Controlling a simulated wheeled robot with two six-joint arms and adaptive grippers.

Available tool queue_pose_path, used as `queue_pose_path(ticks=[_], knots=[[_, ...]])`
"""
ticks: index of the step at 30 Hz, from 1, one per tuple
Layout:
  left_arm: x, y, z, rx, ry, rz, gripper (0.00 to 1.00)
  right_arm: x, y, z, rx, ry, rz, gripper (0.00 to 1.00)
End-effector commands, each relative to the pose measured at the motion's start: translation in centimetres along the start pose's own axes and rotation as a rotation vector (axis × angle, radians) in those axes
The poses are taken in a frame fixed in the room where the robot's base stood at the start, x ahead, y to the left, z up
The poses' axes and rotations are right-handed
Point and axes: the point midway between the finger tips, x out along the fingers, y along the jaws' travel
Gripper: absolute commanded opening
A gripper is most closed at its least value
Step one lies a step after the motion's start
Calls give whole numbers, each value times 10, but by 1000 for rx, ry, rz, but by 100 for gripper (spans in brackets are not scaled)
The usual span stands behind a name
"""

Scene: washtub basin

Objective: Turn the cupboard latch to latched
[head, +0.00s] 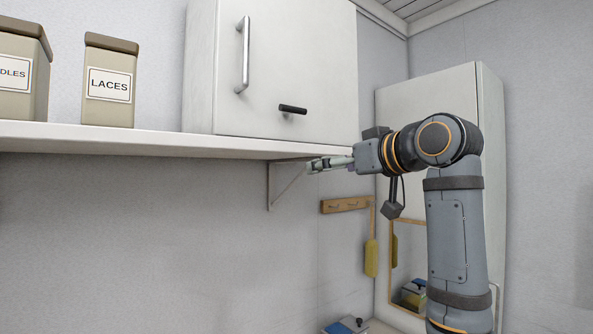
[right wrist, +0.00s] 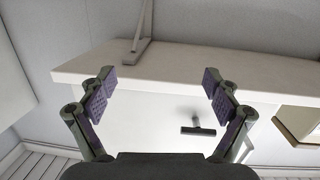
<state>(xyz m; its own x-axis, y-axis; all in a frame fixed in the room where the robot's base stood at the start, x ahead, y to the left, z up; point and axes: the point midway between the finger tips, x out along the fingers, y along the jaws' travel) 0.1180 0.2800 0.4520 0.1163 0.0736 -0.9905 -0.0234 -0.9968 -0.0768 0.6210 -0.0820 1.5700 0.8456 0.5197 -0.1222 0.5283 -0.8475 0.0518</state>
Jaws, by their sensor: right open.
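The cupboard (head: 325,70) is a white box standing on a wall shelf, its door shut. The latch (head: 292,109) is a small black bar low on the door, lying nearly level. My left gripper is not in view.
A long metal handle (head: 243,55) stands upright on the door. The shelf (head: 150,140) runs under the cupboard, with a bracket (head: 270,187) below. A LACES canister (head: 109,82) and another canister (head: 22,70) stand left. A tall white cabinet (head: 490,130) is behind my right arm.

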Motion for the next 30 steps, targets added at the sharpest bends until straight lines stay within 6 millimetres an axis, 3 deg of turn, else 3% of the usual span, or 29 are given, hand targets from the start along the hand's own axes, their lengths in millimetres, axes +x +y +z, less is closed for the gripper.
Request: queue_pose_path(ticks=[1,4,7,11,16,24,30], knots=[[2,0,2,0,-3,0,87,-24,-18,-35,-44,45,-18,90],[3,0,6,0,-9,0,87,-58,-47,-79,-109,98,-47,90],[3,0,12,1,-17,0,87,-77,-61,-98,-142,123,-61,90],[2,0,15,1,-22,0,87,-81,-65,-104,-150,129,-64,90],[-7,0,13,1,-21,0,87,-65,-65,-107,-148,126,-65,90],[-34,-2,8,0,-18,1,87,-9,-70,-116,-147,126,-65,90],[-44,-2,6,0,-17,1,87,18,-71,-117,-148,128,-62,90]])
